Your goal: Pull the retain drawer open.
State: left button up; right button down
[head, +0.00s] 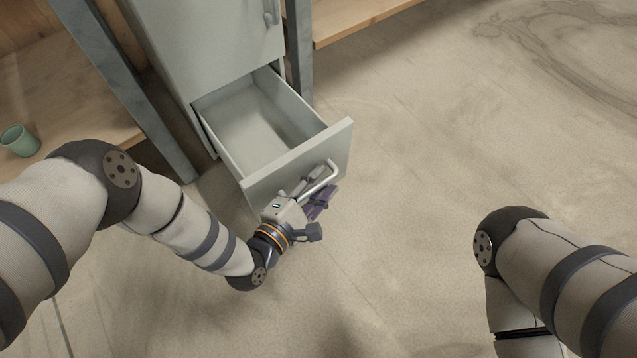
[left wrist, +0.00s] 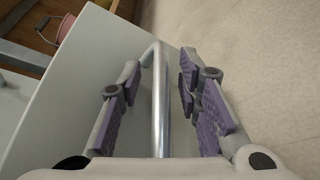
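The drawer (head: 262,130) is pulled out from the grey-green cabinet, and its inside looks empty. Its front panel (head: 335,145) carries a pale metal bar handle (head: 331,166). In the left wrist view the handle (left wrist: 160,100) runs between the purple-padded fingers of my left gripper (left wrist: 158,100), with a visible gap on each side. The fingers are apart around the bar and do not appear to press on it. In the head view my left gripper (head: 315,192) is at the drawer front. My right gripper is out of view; only my right arm shows.
The cabinet (head: 205,45) stands between grey metal posts (head: 135,90), with another closed front above the drawer. A green cup (head: 20,141) sits on a wooden surface (head: 60,95) at left. A pinkish container (left wrist: 65,27) shows in the left wrist view. The floor (head: 430,130) to the right is clear.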

pick_arm(q)
grip_shut()
jog(key=shift+s, duration=0.1)
jog(key=s+d, duration=0.2)
jog(key=shift+s+p, duration=0.3)
jog(key=shift+p, duration=0.05)
grip_release()
